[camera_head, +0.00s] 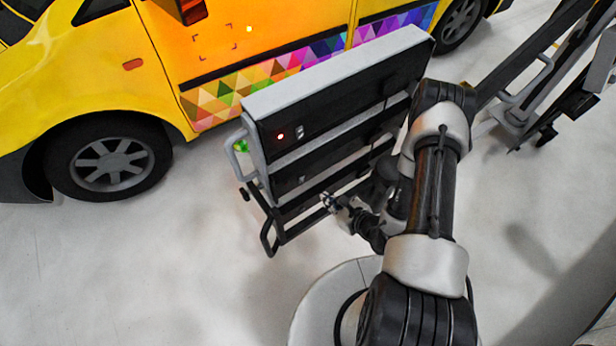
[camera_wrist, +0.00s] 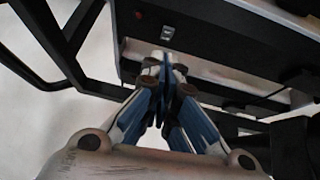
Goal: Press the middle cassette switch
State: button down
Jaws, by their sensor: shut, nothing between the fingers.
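A dark stack of cassettes stands on a wheeled frame. The top cassette (camera_head: 335,120) has a lit red lamp (camera_head: 281,136) and a small switch (camera_head: 299,131). The middle cassette (camera_head: 325,165) below it has a small switch (camera_head: 302,180); no lit lamp shows on it. In the wrist view, a dark panel carries a dull red lamp (camera_wrist: 138,15) and a pale rocker switch (camera_wrist: 168,33). My gripper (camera_wrist: 166,62) is shut and empty, its tips just below that switch in the picture; contact cannot be told. In the head view my gripper (camera_head: 329,203) is beside the stack's lower part.
The frame's lower bars (camera_head: 272,235) and side handle (camera_head: 235,152) stick out at the left. A yellow van (camera_head: 90,75) with a colored triangle pattern stands behind. Another frame (camera_head: 520,95) is at the right. The pale floor at the front left is clear.

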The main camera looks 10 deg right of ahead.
jog(key=shift+s+d+f+m+h, duration=0.2)
jog(key=shift+s+d+f+h, duration=0.05)
jog(key=shift+f, duration=0.25)
jog(key=shift+s+d+f+m+h, duration=0.2)
jog(key=shift+f+h, duration=0.05)
jog(key=shift+f, duration=0.2)
jog(key=b, duration=0.3)
send_near(302, 182)
notch_tip(302, 182, down, 3)
jog(key=w, duration=0.2)
jog(key=shift+w+a+r+b, duration=0.15)
jog(key=shift+w+a+b, duration=0.15)
jog(key=shift+w+a, duration=0.35)
jog(key=shift+w+d, duration=0.1)
jog(key=shift+d, duration=0.05)
